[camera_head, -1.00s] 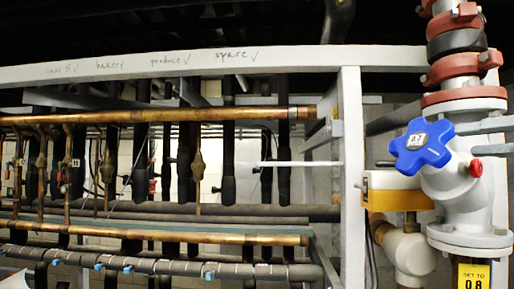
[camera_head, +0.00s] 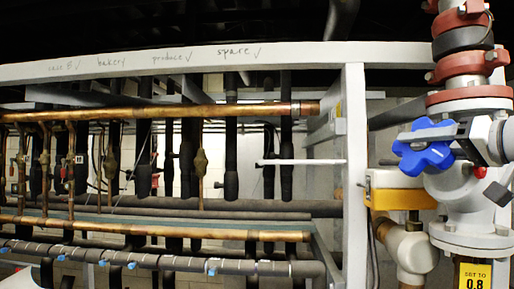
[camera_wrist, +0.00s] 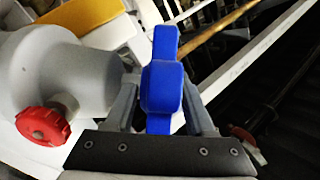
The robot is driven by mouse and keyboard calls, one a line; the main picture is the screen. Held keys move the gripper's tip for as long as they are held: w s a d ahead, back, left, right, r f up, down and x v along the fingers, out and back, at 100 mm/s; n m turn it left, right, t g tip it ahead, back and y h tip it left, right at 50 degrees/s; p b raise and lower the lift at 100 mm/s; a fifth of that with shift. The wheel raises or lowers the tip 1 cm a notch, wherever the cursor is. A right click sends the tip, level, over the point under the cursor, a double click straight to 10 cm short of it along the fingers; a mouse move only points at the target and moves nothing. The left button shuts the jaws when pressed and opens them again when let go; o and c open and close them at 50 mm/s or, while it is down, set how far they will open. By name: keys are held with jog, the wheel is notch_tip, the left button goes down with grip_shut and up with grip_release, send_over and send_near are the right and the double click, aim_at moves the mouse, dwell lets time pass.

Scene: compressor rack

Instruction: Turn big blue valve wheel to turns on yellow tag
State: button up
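The blue star-shaped valve wheel (camera_head: 424,157) is on the white valve body (camera_head: 462,207) at the right of the head view. My gripper (camera_head: 440,140) is at the wheel, with a grey finger across its front. In the wrist view the wheel (camera_wrist: 161,87) is between the two fingers of my gripper (camera_wrist: 160,95). A gap shows on each side of the lower lobe, so the gripper looks open around it. Contact at the fingertips cannot be made out. The wheel's face label is hidden. The yellow tag (camera_head: 475,275) below reads "SET TO 0.8".
A red knob (camera_wrist: 44,124) on the valve body is close to the left finger. A yellow-and-white box (camera_head: 396,190) is left of the valve. A white upright post (camera_head: 354,170) and copper pipes (camera_head: 150,112) are farther left. Red-banded piping (camera_head: 465,65) rises above.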

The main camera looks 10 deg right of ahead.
grip_shut()
jog(key=shift+r, duration=0.1)
jog(key=g+p, duration=0.1)
jog(key=p, duration=0.1)
jog(key=shift+r+n+g+y+p, duration=0.2)
jog(key=shift+n+g+y+p, duration=0.15)
jog(key=shift+n+g+y, duration=0.05)
jog(key=n+g+y+p, duration=0.1)
jog(key=g+p, duration=0.2)
jog(key=p, duration=0.2)
jog(key=shift+r+g+p, duration=0.1)
jog(key=shift+g+p, duration=0.2)
jog(key=shift+p, duration=0.05)
jog(key=n+g+p, duration=0.1)
jog(key=g+p, duration=0.1)
jog(key=p, duration=0.1)
jog(key=shift+f+y, duration=0.2)
jog(key=shift+y, duration=0.2)
jog(key=shift+s+f+n+g+p, duration=0.15)
jog(key=shift+n+g+p, duration=0.2)
jog(key=shift+g, duration=0.45)
jog(key=shift+f+n+g+p, duration=0.15)
jog(key=shift+n+g+p, duration=0.15)
jog(key=shift+g, duration=0.5)
jog(key=shift+a, duration=0.1)
jog(key=shift+o, duration=0.7)
grip_release()
